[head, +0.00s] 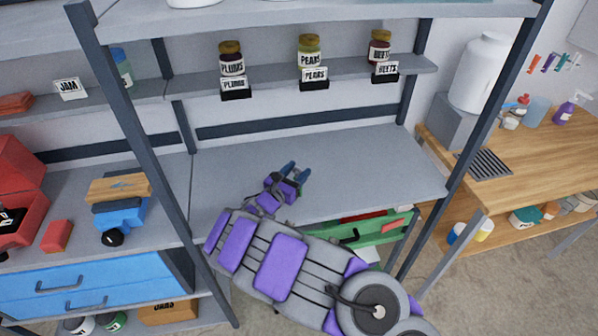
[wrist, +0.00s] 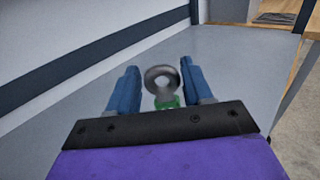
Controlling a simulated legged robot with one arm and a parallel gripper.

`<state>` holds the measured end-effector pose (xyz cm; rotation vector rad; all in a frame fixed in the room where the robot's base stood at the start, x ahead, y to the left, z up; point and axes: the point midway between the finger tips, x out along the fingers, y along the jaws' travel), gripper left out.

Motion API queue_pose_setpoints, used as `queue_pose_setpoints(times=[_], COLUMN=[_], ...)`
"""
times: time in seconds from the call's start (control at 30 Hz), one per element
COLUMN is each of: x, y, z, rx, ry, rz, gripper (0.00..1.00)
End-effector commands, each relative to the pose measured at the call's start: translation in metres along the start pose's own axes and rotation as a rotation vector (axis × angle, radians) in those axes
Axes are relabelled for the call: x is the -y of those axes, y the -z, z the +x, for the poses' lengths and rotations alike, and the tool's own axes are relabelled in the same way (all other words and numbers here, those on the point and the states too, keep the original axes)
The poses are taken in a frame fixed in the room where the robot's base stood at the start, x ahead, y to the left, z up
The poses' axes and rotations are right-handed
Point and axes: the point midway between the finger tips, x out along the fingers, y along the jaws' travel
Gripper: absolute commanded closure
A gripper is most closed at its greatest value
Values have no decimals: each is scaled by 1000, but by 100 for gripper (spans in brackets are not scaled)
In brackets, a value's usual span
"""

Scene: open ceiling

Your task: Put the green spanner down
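In the wrist view, the green spanner shows a grey metal ring end (wrist: 162,79) and a short piece of its green handle (wrist: 168,102). It lies between the two blue fingers of my gripper (wrist: 160,75). The fingers stand apart, with narrow gaps visible beside the spanner. The rest of the handle is hidden behind my gripper's dark front edge. In the head view, my gripper (head: 295,171) is over the grey middle shelf (head: 375,165). A bit of green shows beside it. I cannot tell whether the spanner touches the shelf.
The shelf around my gripper is clear. Labelled jars of plums (head: 231,58), pears (head: 310,52) and beets (head: 380,47) stand on the shelf above. A shelving post (head: 140,150) is at the left. A green toolbox (head: 375,230) sits below. A wooden bench (head: 540,165) is at the right.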

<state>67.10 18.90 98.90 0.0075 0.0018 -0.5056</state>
Motion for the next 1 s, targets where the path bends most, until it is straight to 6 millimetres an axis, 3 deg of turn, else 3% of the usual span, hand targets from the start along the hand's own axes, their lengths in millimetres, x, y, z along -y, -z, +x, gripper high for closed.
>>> queue_pose_setpoints(times=[0.2, 0.57, 1.0], x=[0, 4, -1], y=[0, -8, -7], z=[0, 2, -82], rx=[0, -1, 1], ry=[-1, 0, -6], rz=[1, 6, 1], gripper=[30, 30, 30])
